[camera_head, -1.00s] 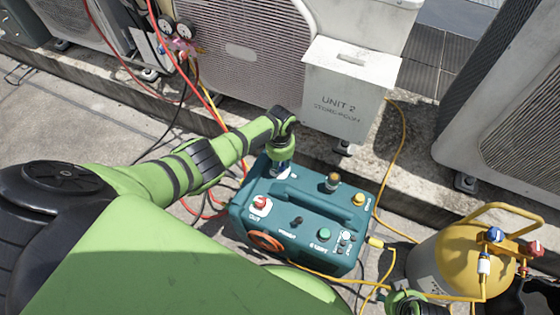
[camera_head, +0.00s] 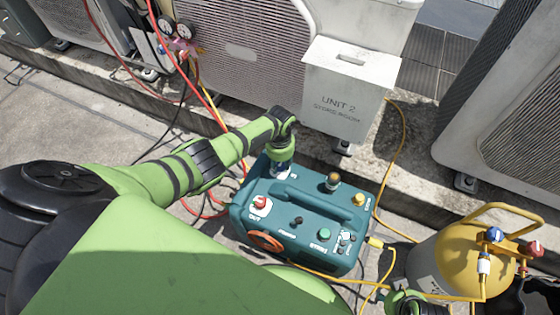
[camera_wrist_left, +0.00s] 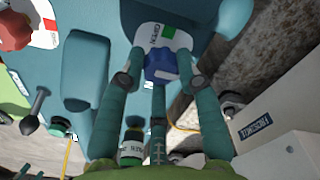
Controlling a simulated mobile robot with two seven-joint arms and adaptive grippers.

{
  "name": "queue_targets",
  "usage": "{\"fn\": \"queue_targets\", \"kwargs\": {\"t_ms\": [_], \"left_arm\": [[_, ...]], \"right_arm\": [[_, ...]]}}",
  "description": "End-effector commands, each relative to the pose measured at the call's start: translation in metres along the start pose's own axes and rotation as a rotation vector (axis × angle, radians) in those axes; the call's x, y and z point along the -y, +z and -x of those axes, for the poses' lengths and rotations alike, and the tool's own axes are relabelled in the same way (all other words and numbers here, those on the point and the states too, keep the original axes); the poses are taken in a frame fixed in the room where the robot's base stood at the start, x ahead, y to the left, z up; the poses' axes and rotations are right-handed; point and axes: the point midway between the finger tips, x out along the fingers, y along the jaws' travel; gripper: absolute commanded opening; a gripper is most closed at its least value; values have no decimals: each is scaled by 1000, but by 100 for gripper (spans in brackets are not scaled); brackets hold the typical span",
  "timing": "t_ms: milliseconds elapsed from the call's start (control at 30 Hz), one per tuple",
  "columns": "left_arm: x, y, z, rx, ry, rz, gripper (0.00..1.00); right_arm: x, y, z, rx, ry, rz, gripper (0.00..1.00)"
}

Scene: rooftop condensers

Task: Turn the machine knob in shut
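The teal machine (camera_head: 300,225) stands on the rooftop floor. Its blue knob (camera_wrist_left: 160,66) sits on a white plate (camera_wrist_left: 178,38) with a green and a red patch and small lettering. My left gripper (camera_head: 281,168) points down over the machine's far left corner and hides the knob in the head view. In the left wrist view, the left gripper's fingers (camera_wrist_left: 160,78) surround the blue knob, with tips close against its sides. A red knob (camera_head: 260,203) sits on the machine's near left, marked OUT. My right gripper (camera_head: 405,303) shows only partly at the bottom edge.
A yellow-topped cylinder (camera_head: 450,258) with blue and red valves stands to the right. A yellow hose (camera_head: 403,150) and red hoses (camera_head: 208,105) run around the machine. The UNIT 2 box (camera_head: 345,95) and condensers stand just behind. Open floor lies at far left.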

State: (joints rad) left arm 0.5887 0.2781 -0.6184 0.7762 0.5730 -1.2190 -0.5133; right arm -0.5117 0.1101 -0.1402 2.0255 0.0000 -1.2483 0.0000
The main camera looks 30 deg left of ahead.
Motion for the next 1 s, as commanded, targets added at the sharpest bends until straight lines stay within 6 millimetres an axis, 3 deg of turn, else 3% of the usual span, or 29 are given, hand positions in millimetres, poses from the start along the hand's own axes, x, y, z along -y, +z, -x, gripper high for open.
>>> {"fn": "queue_targets", "kwargs": {"t_ms": [533, 733, 1000], "left_arm": [[1, -1, 9, -3, -2, 1, 56], [1, 0, 36, -4, -3, -1, 56], [1, 0, 89, -3, -3, -1, 56]], "right_arm": [[-1, -2, 1, -3, 1, -1, 40], [0, -1, 1, -2, 1, 0, 40], [0, 0, 0, -1, 1, 0, 40]]}}
